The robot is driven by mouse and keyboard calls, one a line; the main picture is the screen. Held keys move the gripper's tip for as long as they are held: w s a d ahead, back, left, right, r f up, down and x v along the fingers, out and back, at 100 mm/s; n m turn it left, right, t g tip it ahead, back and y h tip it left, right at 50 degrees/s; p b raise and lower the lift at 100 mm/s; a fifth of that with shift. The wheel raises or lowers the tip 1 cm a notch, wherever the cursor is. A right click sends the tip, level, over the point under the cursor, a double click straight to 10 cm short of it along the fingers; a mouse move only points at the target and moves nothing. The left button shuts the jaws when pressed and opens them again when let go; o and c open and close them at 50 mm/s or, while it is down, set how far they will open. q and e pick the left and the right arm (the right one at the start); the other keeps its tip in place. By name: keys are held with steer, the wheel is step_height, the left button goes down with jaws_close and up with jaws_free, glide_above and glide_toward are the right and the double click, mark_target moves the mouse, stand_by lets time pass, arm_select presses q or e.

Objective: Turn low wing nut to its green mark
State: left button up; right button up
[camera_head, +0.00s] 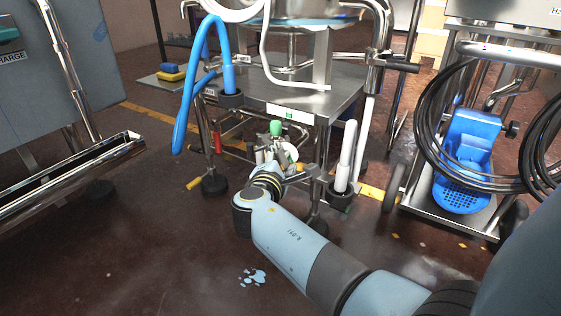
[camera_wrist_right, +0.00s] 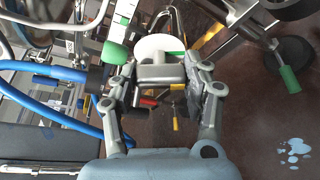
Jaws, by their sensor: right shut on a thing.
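My right gripper (camera_head: 270,160) is under the front edge of the steel cart, with my arm reaching in from the lower right. The wing nut's exact angle to the green is hard to tell. My left gripper is out of view.
A green ball knob (camera_head: 276,128) stands beside the disc, close to my fingers. A steel cart (camera_head: 325,103) with a blue hose (camera_head: 187,95) is above. A white tube (camera_head: 346,156) is to the right. Open brown floor, with a pale blue splash (camera_head: 252,277), lies in front.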

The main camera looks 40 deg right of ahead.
mark_target(279, 156)
steer(key=o, duration=1.2)
steer(key=shift+c, duration=0.2)
step_height(279, 156, up, 10)
steer(key=shift+w+a+r, duration=0.1)
steer(key=shift+w, duration=0.05)
